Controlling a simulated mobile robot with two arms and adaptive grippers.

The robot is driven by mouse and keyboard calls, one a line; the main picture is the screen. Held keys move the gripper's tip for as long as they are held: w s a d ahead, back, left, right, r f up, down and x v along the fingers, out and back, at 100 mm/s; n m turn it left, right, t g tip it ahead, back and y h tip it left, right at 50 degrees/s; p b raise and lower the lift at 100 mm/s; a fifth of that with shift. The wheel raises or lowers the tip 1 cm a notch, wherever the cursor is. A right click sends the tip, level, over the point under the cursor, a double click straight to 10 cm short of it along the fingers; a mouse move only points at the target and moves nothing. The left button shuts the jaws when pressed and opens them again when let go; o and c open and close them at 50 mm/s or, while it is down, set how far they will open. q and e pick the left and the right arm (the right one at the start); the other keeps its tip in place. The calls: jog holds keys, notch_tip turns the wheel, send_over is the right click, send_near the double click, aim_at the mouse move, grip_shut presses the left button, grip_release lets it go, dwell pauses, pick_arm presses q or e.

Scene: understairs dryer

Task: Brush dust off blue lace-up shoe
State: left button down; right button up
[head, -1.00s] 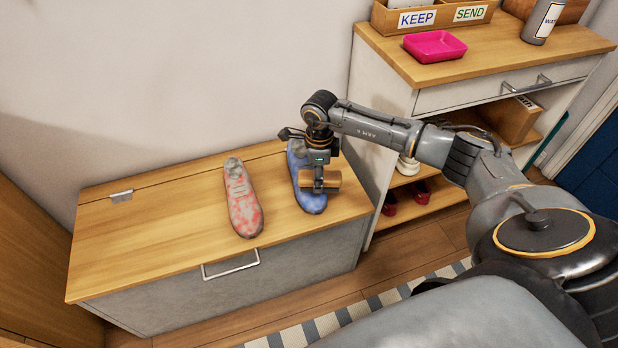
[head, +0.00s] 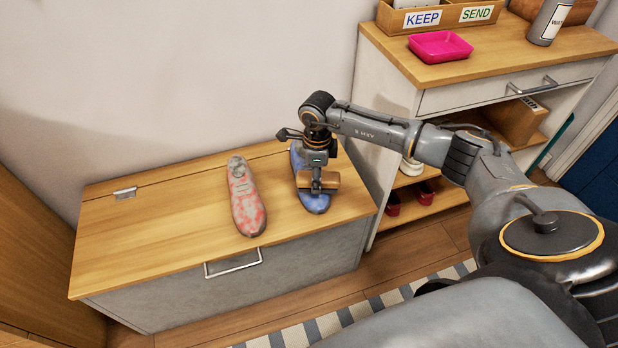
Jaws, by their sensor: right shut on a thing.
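The blue shoe (head: 313,203) lies on the wooden lid of the bench, toe toward the front edge. Part of it is hidden under my right gripper, and its surface looks patchy with pale dust. My right gripper (head: 317,184) is above the shoe, shut on a wooden brush (head: 325,180). The brush is over the front half of the shoe; I cannot tell whether its bristles touch it. A red shoe (head: 246,200) with greyish patches lies to the left of the blue one. My left gripper is not in view.
The bench (head: 140,240) has a free lid area on the left and a front handle (head: 233,265). To the right stands a cabinet (head: 395,75) with a pink tray (head: 440,46), a KEEP/SEND box (head: 448,18) and a bottle (head: 548,22). Dark red shoes (head: 425,192) sit on its low shelf.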

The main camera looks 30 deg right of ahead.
aim_at(305, 178)
jog(key=shift+s+d, duration=0.25)
jog(key=shift+d, duration=0.6)
jog(key=shift+w+a, duration=0.25)
jog(key=shift+a, duration=0.5)
jog(key=shift+w+a, duration=0.2)
jog(key=shift+a, duration=0.6)
jog(key=shift+w+a, duration=0.25)
jog(key=shift+a, duration=0.5)
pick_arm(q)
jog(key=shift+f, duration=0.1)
pick_arm(e)
jog(key=shift+s+d, duration=0.25)
jog(key=shift+d, duration=0.5)
jog(key=shift+s+d, duration=0.25)
jog(key=shift+d, duration=0.55)
jog(key=shift+s+d, duration=0.25)
jog(key=shift+d, duration=0.5)
